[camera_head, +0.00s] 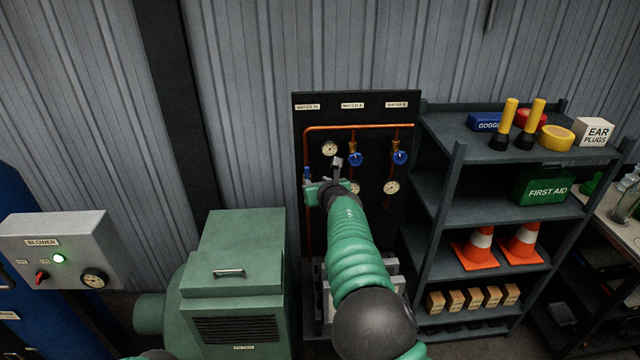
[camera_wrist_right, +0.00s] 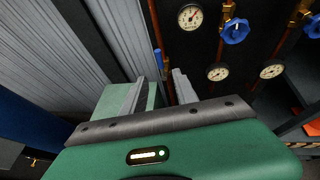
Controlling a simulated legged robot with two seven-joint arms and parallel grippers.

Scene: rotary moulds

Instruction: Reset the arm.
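My right arm (camera_head: 358,255) reaches up from the bottom toward the black water panel (camera_head: 365,110). My right gripper (camera_head: 337,168) is in front of the panel, left of the blue valve handle under WATER A (camera_head: 355,159). In the right wrist view its two fingers (camera_wrist_right: 160,92) stand apart with nothing between them. A blue handle (camera_wrist_right: 158,59) on the left pipe shows beyond the gap, apart from the fingers. My left gripper is not in view.
The panel carries copper pipes, gauges and a second blue valve (camera_head: 400,157). A green filter box (camera_head: 235,255) stands left of my arm, and a blower control box (camera_head: 62,248) further left. Grey shelving (camera_head: 450,200) with cones and a first aid box stands close on the right.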

